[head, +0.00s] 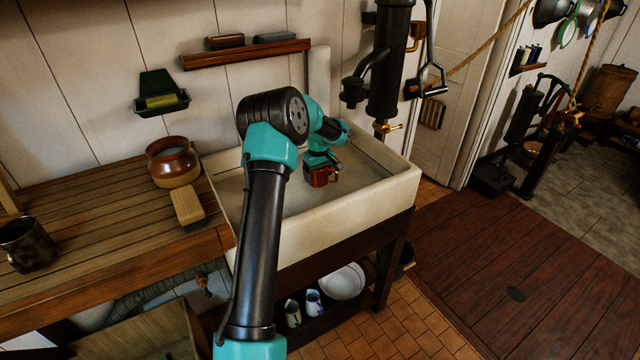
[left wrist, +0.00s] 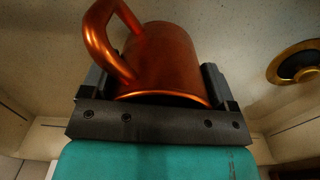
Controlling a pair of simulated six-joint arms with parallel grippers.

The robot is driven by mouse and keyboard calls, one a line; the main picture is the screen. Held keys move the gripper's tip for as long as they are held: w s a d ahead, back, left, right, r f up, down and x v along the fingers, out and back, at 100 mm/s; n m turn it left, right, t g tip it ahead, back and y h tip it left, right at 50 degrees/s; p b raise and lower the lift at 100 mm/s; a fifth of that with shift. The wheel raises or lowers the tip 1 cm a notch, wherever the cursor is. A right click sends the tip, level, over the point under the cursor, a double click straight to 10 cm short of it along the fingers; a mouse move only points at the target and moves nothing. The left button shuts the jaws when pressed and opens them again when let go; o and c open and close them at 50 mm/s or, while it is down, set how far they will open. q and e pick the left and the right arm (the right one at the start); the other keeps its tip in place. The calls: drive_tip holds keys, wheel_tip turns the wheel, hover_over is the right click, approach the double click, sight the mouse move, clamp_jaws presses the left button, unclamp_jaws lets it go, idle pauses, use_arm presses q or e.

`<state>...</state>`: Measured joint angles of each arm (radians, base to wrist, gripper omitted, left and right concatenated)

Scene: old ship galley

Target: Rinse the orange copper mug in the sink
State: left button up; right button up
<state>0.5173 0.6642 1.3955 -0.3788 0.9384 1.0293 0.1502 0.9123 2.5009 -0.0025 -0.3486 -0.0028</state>
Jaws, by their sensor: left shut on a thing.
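My left gripper (head: 322,172) reaches into the pale sink (head: 397,197) and is shut on the orange copper mug (head: 323,177). In the left wrist view the mug (left wrist: 168,62) sits between the two dark fingers of the left gripper (left wrist: 155,85), with its curved handle at the upper left. In the head view the mug is small and partly covered by the gripper, and its height above the sink floor is hard to tell. A dark pump with a spout (head: 388,70) stands at the back right of the sink. My right gripper is not in view.
A brown pot (head: 173,163) and a wooden block (head: 187,208) are on the slatted counter (head: 105,215) left of the sink. A dark mug (head: 27,245) is farther left. A brass drain ring (left wrist: 298,63) shows in the left wrist view. A small shelf (head: 247,54) hangs behind.

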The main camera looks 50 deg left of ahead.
use_arm(q)
wheel_tip(320, 180, up, 15)
idle(1.9)
idle(2.3)
drive_tip(key=shift+r, duration=1.9)
drive_tip(key=w+d+f+m, duration=0.25)
drive_tip(key=w+d, duration=0.35)
drive_tip(key=d, duration=0.4)
drive_tip(key=w+d+f+m, duration=0.2)
drive_tip(key=w+d+m, duration=0.25)
drive_tip(key=d, duration=0.55)
drive_tip(key=w+d+f+m, duration=0.2)
drive_tip(key=w+d, duration=0.4)
drive_tip(key=d, duration=0.4)
drive_tip(key=s+d+f+m, duration=0.3)
drive_tip(key=s+d+f, duration=0.1)
drive_tip(key=d+f, duration=0.9)
drive_tip(key=s+d+f+m, duration=0.3)
drive_tip(key=s+d+f, duration=0.1)
drive_tip(key=d+f, duration=0.9)
drive_tip(key=d, duration=0.2)
drive_tip(key=shift+d, duration=0.4)
